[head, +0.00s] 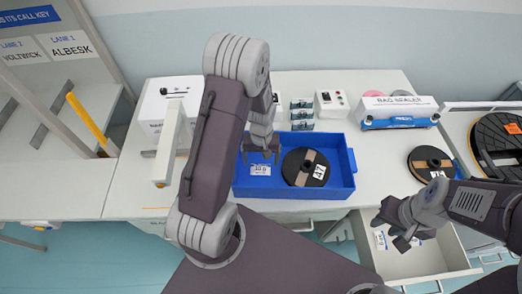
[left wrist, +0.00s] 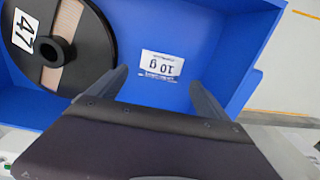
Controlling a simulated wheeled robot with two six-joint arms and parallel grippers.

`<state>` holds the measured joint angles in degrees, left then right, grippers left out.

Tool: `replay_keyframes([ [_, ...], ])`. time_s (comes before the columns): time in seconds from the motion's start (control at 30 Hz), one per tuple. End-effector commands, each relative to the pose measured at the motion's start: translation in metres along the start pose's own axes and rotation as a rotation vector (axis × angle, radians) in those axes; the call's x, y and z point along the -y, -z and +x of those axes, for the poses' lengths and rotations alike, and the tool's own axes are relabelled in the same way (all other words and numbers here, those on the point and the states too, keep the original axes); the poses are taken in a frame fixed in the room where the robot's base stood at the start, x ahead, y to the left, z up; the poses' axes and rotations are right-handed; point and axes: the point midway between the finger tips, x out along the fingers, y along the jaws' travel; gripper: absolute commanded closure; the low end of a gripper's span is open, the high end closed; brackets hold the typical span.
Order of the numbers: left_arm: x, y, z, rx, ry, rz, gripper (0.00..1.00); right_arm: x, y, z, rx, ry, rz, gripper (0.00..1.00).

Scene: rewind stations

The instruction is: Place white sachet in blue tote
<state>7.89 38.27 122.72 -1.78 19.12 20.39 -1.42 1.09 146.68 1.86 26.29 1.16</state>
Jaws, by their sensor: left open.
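A white sachet (head: 261,170) marked 10 g lies flat on the floor of the blue tote (head: 325,188), at its left end. It shows clear of the fingers in the left wrist view (left wrist: 160,66). My left gripper (head: 262,152) is open and empty above the tote, close to the sachet. In the left wrist view its two fingers (left wrist: 158,90) stand apart, with the sachet beyond the gap between them. A black spool (head: 305,167) labelled 47 lies in the tote to the right of the sachet. My right gripper (head: 392,228) hangs over the open drawer, its fingers apparently apart.
The open drawer (head: 440,258) holds another white packet (head: 380,240). A bag sealer (head: 398,112) stands at the back right. Another black spool (head: 430,163) lies right of the tote. A white box (head: 168,100) stands left. The bench's left front is clear.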

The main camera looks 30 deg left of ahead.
Motion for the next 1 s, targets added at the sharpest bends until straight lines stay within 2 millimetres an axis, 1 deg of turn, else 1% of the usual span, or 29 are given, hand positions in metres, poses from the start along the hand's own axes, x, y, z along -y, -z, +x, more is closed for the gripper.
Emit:
replay_keyframes([
  [0.03,-0.001,0.002,-0.015,-0.007,-0.003,0.000,0.11,0.000,0.000,0.000,0.000,0.000,0.000,0.66],
  [0.1,-0.001,0.002,-0.034,-0.007,-0.003,0.000,0.11,0.000,0.000,-0.001,0.000,0.000,0.000,0.66],
  [0.2,-0.001,0.001,-0.057,-0.005,-0.002,0.000,0.11,0.000,0.000,-0.001,0.000,0.000,0.000,0.66],
  [0.3,0.000,0.000,-0.072,-0.003,-0.001,0.000,0.11,0.000,0.000,-0.002,0.000,0.000,0.000,0.66],
  [0.4,0.000,0.000,-0.081,-0.001,-0.001,0.000,0.11,0.000,0.000,-0.002,0.000,0.000,0.000,0.66],
  [0.57,-0.001,-0.003,-0.085,-0.002,-0.002,0.012,0.11,0.000,0.000,-0.002,0.000,0.000,0.000,0.66],
  [0.63,-0.005,-0.021,-0.095,-0.019,-0.013,0.087,0.11,0.000,0.000,-0.002,0.000,0.000,0.000,0.66],
  [0.67,-0.008,-0.033,-0.100,-0.031,-0.020,0.138,0.11,0.000,0.000,-0.002,0.000,0.000,0.000,0.66],
  [0.7,-0.010,-0.049,-0.106,-0.047,-0.028,0.211,0.11,0.000,0.000,-0.002,0.000,0.000,0.000,0.66],
  [0.8,-0.011,-0.084,-0.115,-0.082,-0.046,0.359,0.11,0.000,0.000,-0.002,0.000,0.000,0.000,0.66],
  [0.9,-0.009,-0.101,-0.117,-0.098,-0.052,0.435,0.11,0.000,0.000,-0.002,0.000,0.000,0.000,0.66],
  [1.0,-0.009,-0.103,-0.117,-0.099,-0.052,0.445,0.11,0.000,0.000,-0.002,0.000,0.000,0.000,0.66],
])
